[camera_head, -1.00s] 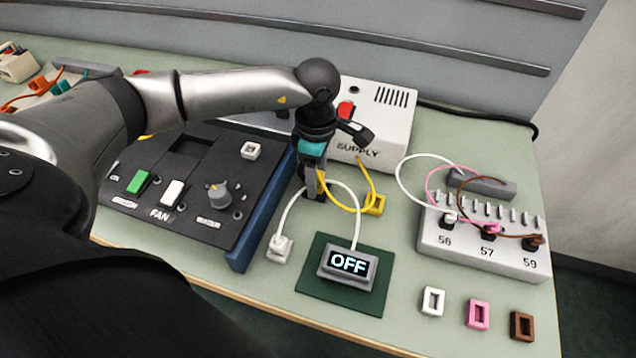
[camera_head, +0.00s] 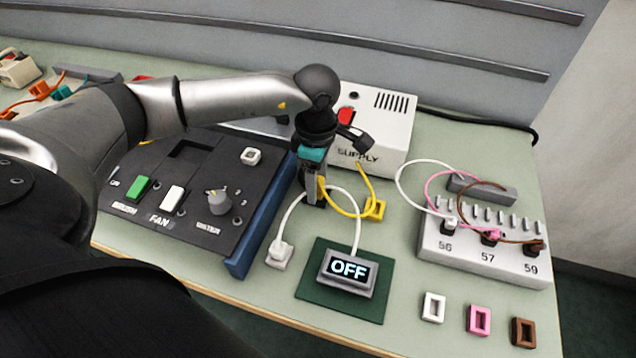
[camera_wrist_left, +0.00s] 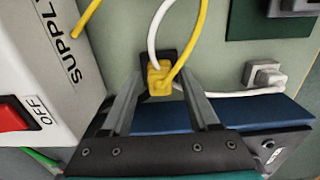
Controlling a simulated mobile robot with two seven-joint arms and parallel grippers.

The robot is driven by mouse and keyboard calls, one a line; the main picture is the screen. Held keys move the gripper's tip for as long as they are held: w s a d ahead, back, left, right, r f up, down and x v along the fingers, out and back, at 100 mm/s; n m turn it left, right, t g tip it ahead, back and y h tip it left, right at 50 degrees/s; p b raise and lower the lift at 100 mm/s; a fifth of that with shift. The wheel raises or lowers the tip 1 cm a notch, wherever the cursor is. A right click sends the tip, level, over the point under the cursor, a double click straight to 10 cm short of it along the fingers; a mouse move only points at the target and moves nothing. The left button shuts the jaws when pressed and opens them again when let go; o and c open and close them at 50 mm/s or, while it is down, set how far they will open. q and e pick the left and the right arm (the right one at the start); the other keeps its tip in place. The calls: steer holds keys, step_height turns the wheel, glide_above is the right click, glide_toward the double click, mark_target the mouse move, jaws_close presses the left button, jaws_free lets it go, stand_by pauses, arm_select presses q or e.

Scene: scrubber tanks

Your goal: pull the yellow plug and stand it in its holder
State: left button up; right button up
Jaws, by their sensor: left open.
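The yellow plug (camera_wrist_left: 159,80) sits at a black socket (camera_wrist_left: 171,60) in the left wrist view, with a yellow cord coming off it. My left gripper (camera_head: 315,195) is open, pointing down, with one finger on each side of the plug. In the head view the plug (camera_head: 321,189) is mostly hidden by the fingers. I cannot tell whether either finger touches it. The yellow holder (camera_head: 374,209) stands on the table just right of the gripper, near the yellow cord. My right gripper is not in view.
The white supply box (camera_head: 385,130) stands close behind the gripper. The black fan panel with its blue side (camera_head: 258,225) is at left. A white plug (camera_head: 280,251) and the OFF display (camera_head: 347,270) are in front. White cords loop nearby. A numbered terminal block (camera_head: 480,250) is at right.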

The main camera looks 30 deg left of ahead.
arm_select(q)
steer(key=shift+c, duration=0.2)
jaws_close()
stand_by(0.5)
stand_by(0.8)
steer(key=o, duration=0.7)
jaws_free()
steer(key=shift+c, duration=0.2)
step_height(320, 180, up, 15)
steer(key=p, duration=0.1)
